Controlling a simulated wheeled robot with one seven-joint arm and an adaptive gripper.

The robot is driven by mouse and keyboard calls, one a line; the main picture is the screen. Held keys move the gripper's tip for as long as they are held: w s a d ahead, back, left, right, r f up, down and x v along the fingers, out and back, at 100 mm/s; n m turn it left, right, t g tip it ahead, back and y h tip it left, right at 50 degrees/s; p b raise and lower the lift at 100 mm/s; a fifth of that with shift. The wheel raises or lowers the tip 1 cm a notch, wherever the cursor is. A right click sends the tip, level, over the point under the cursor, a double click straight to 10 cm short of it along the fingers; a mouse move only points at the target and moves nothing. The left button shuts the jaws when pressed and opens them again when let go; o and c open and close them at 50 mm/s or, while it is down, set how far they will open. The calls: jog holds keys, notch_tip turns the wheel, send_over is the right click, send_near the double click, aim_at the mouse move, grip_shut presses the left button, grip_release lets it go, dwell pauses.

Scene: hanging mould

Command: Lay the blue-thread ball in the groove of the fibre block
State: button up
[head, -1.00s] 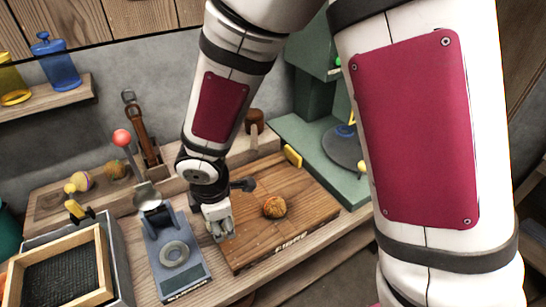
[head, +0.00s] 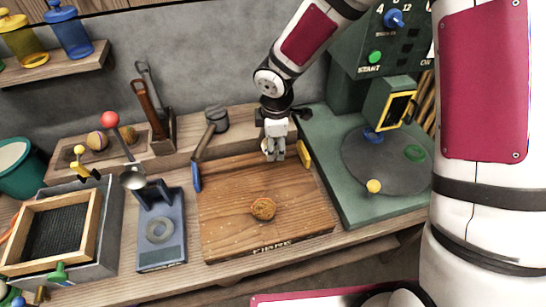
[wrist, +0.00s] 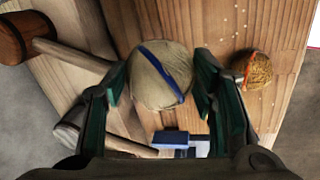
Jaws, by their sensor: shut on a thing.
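The blue-thread ball (wrist: 158,78), beige with a blue band, sits between the two fingers of my gripper (wrist: 163,90) in the wrist view. My gripper is shut on it. In the head view my gripper (head: 274,150) is at the back right of the fibre block (head: 225,225), a wooden board marked FIBRE. The ball is not clear there. Whether it touches the block cannot be told. An orange-brown ball (head: 263,209) lies on the block nearer the front; it also shows in the wrist view (wrist: 253,69), right of my fingers. I cannot make out a groove.
A mallet (head: 215,119) leans at the block's back left, and a yellow piece (head: 304,154) stands at its right edge. A green machine with a round plate (head: 385,163) is to the right. A blue-grey stand (head: 160,230) and a framed tray (head: 92,230) are left.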

notch_tip(320, 180, down, 9)
jog(key=shift+f+b, duration=0.1)
jog(key=shift+b, duration=0.35)
jog(key=w, duration=0.3)
jog(key=shift+w+a, duration=0.2)
jog(key=shift+a, duration=0.15)
jog(key=shift+w+a+f+p, duration=0.1)
jog(key=shift+w+f+p, duration=0.05)
jog(key=shift+w+p, duration=0.15)
jog(key=shift+f, duration=0.4)
jog(key=shift+f, duration=0.1)
jog(key=shift+f, duration=0.25)
jog(key=o, duration=1.2)
jog(key=shift+r, duration=0.15)
